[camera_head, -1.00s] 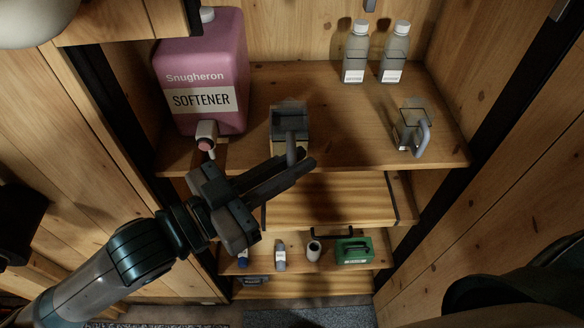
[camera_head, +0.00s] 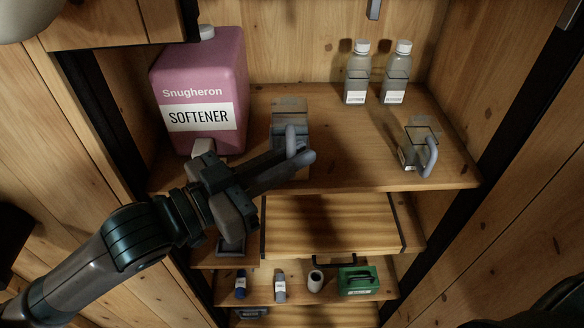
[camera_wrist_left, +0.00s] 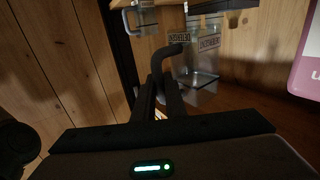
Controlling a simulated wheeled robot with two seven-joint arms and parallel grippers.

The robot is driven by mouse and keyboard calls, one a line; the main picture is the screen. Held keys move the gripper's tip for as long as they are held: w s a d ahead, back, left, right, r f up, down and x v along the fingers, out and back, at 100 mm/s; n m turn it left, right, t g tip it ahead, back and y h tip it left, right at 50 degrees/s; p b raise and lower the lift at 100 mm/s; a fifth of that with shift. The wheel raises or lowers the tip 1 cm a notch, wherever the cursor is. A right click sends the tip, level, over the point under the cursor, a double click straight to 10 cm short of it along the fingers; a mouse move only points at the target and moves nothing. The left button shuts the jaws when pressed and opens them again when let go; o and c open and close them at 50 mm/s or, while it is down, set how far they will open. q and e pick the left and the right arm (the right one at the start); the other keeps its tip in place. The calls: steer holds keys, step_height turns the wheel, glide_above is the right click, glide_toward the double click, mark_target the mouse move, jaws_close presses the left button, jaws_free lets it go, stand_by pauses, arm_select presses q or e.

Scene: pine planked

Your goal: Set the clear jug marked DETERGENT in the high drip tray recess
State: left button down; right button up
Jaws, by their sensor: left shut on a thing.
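A clear jug (camera_head: 290,110) with a grey handle is at the middle of the upper shelf (camera_head: 350,150). My left gripper (camera_head: 298,152) is shut on its handle, reaching in from the front left. In the left wrist view the fingers (camera_wrist_left: 163,88) are around the handle, and the clear jug (camera_wrist_left: 203,75) has a label that seems to read DETERGENT. I cannot tell whether its base touches the shelf. A small grey tray (camera_head: 231,246) lies below the spout of the pink SOFTENER container, partly hidden by my gripper; it may be the high drip tray. My right gripper is not in view.
The pink SOFTENER container (camera_head: 200,85) stands left of the jug. A second clear jug (camera_head: 413,148) is at the right, and two bottles (camera_head: 357,75) (camera_head: 396,75) stand at the back. Lower shelves hold small bottles and a green box (camera_head: 358,281). The upper shelf between the jugs is clear.

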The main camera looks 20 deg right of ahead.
arm_select(q)
steer(key=shift+w+d+f+b, duration=0.1)
steer(key=shift+w+d+b, duration=0.35)
steer(key=shift+w, duration=0.7)
steer(key=shift+w+d+f+b, duration=0.1)
steer(key=shift+w+d+b, duration=0.15)
steer(key=shift+w+b, duration=0.65)
steer(key=shift+w+d+f+b, duration=0.1)
steer(key=shift+w+d+b, duration=0.2)
steer(key=shift+w, duration=1.15)
steer(key=shift+r+p, duration=0.15)
steer(key=shift+p, duration=0.45)
steer(key=shift+f+b, duration=0.6)
steer(key=shift+f, duration=0.7)
steer(key=c, duration=1.7)
jaws_free()
